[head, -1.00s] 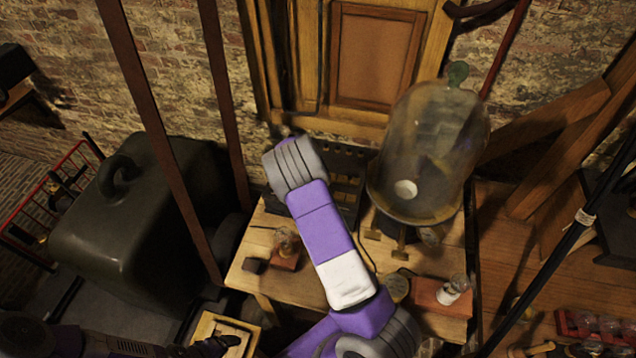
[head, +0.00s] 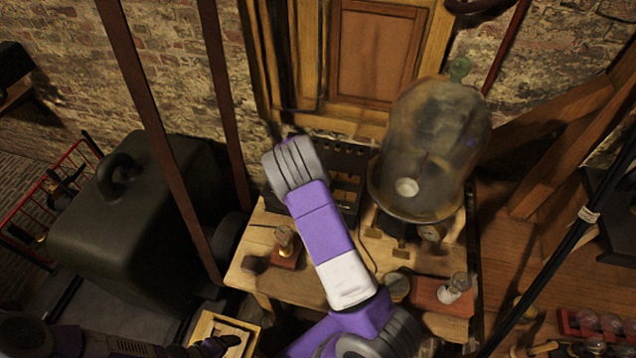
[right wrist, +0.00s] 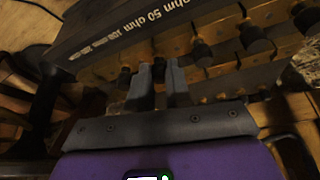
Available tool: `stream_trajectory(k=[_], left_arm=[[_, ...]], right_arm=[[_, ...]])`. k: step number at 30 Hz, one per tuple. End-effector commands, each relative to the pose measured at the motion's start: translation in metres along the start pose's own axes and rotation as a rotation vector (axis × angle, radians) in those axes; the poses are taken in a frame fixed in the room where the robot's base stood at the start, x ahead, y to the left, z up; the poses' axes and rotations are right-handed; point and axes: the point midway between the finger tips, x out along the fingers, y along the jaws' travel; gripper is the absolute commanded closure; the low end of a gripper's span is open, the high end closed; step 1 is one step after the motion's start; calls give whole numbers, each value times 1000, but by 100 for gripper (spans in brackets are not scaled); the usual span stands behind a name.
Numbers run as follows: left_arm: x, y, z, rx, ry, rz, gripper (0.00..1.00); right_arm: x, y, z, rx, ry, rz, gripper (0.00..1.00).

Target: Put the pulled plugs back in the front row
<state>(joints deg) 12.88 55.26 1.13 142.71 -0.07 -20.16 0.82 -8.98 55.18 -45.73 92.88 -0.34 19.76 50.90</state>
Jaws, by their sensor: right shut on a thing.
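The dark plug box (head: 352,210) stands at the back of the bench, partly behind my right arm. The right wrist view shows its lettered panel (right wrist: 110,45) and brass blocks (right wrist: 222,83). Several dark plugs, one of them here (right wrist: 253,37), stand along the brass row to the right. My right gripper (right wrist: 158,78) is shut on a dark plug (right wrist: 158,66) at this row, beside another plug (right wrist: 124,77) to its left. I cannot tell how deep the held plug sits. My left gripper (head: 218,345) is at the bottom left of the head view; its jaws are unclear.
A large glass bell jar (head: 430,150) stands right of the box. Small stands (head: 285,245) and a red-brown block (head: 440,297) are on the bench (head: 330,262). A wooden tray (head: 205,328) is at the bottom. A dark green case (head: 120,230) stands left.

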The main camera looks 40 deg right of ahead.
Motion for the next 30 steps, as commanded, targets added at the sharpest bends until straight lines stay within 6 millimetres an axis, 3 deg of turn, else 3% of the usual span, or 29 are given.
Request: stream_trajectory(k=[17,18,23,30], left_arm=[[6,-2,0,0,0,0,14],[6,-2,0,0,0,0,14],[6,-2,0,0,0,0,14],[6,-2,0,0,0,0,14]], right_arm=[[4,0,2,0,0,0,100],[4,0,2,0,0,0,78],[4,0,2,0,0,0,54],[4,0,2,0,0,0,51]])
